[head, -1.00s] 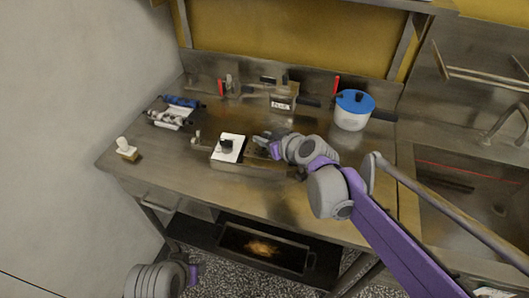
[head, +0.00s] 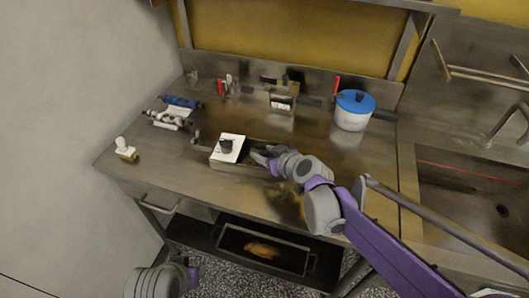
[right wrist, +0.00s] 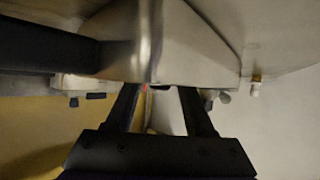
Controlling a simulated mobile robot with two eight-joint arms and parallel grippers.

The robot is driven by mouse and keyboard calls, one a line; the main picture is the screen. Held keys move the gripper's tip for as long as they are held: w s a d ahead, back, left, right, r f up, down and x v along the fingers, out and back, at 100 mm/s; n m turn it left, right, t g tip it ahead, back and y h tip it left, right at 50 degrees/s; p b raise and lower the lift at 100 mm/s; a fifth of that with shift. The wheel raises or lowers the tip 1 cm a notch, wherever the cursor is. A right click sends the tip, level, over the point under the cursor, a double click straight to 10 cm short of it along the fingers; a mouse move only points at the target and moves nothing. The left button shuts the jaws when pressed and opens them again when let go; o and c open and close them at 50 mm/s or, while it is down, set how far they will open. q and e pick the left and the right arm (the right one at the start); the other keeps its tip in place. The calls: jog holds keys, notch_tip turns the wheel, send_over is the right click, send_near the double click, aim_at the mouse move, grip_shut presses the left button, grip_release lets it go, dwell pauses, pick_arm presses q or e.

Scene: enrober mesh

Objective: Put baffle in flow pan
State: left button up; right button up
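A low rectangular metal pan (head: 228,165), which I take for the flow pan, sits in the middle of the counter. A white plate with a black knob (head: 228,149) lies over its left end. I cannot tell for sure which thing is the baffle. My right gripper (head: 262,156) is at the right part of the pan, just right of the white plate. In the right wrist view its two dark fingers (right wrist: 160,108) stand apart, with a pale shape visible between or behind them. My left arm shows only at the bottom left; its fingertips are out of view.
Blue and silver rollers (head: 178,108) lie at the back left, and a small white-topped block (head: 125,149) at the left edge. A labelled metal box (head: 282,102) and a blue-lidded pot (head: 353,110) stand at the back. A sink (head: 470,200) is at right.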

jog(key=shift+r, duration=0.15)
jog(key=p+v, duration=0.1)
jog(key=v, duration=1.1)
dwell(0.3)
jog(key=s+d+f+p, duration=0.1)
jog(key=s, duration=0.2)
jog(key=s+d+m+g+h+p, duration=0.1)
jog(key=s, duration=0.2)
jog(key=s+d+f+m+g+h+p, duration=0.1)
jog(key=s, duration=0.3)
jog(key=shift+d+f, duration=0.35)
jog(key=s+d+f+m+g+h+p, duration=0.2)
jog(key=s+d+f+m+h, duration=0.1)
jog(key=s+d, duration=0.4)
jog(key=shift+s+f+m+g+h+p, duration=0.25)
jog(key=shift+s+m+h, duration=0.35)
jog(key=shift+s, duration=0.5)
